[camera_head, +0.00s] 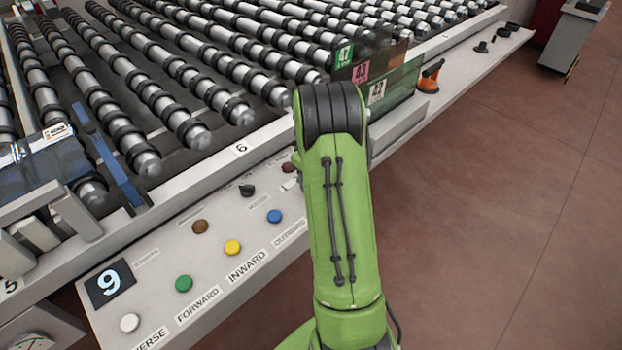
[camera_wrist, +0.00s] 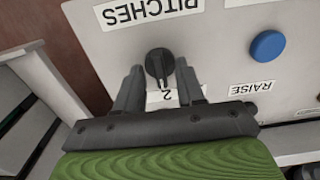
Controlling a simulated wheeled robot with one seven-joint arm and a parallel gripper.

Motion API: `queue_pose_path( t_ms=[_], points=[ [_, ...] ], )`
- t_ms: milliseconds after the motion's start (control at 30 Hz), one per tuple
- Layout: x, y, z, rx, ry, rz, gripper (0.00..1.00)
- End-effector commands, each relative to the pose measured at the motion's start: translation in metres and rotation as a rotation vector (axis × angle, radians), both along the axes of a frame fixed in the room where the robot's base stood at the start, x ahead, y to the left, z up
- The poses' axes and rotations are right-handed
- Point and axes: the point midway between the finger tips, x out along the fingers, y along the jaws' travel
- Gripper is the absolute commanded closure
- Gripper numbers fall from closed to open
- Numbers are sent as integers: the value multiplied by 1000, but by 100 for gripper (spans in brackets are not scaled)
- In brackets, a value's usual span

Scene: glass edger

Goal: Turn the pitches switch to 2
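The pitches switch (camera_wrist: 159,62) is a round black knob with a raised grip bar, on a pale panel in the wrist view. An upside-down PITCHES label (camera_wrist: 148,11) is above it in the picture, and a label with a 2 (camera_wrist: 168,96) is below it. The knob's bar runs roughly up and down in the picture; which end is its pointer I cannot tell. My gripper (camera_wrist: 159,72) is open, with one fingertip on each side of the knob. Contact with the knob is not clear. In the head view my green arm hides the gripper and the switch.
A blue button (camera_wrist: 267,46) and a RAISE label (camera_wrist: 251,88) are right of the switch. In the head view, a control panel with coloured buttons (camera_head: 232,247) runs left of my arm, under conveyor rollers (camera_head: 212,92). Glass sheets (camera_head: 402,84) stand behind my arm. Floor (camera_head: 500,200) is clear at right.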

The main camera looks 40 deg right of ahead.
Motion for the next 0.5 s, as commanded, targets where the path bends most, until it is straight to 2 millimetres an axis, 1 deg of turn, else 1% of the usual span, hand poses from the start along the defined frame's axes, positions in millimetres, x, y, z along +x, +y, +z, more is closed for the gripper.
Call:
queue_pose_path(
  t_ms=[133, 233, 267, 367, 500],
  points=[
    [0, 0, 1, 0, 0, 0, 62],
    [0, 0, 14, -1, -1, 0, 62],
    [0, 0, 21, -2, -1, -1, 62],
    [1, -1, 49, -4, -4, -1, 62],
    [1, -1, 90, -3, -4, -1, 62]
  ],
)
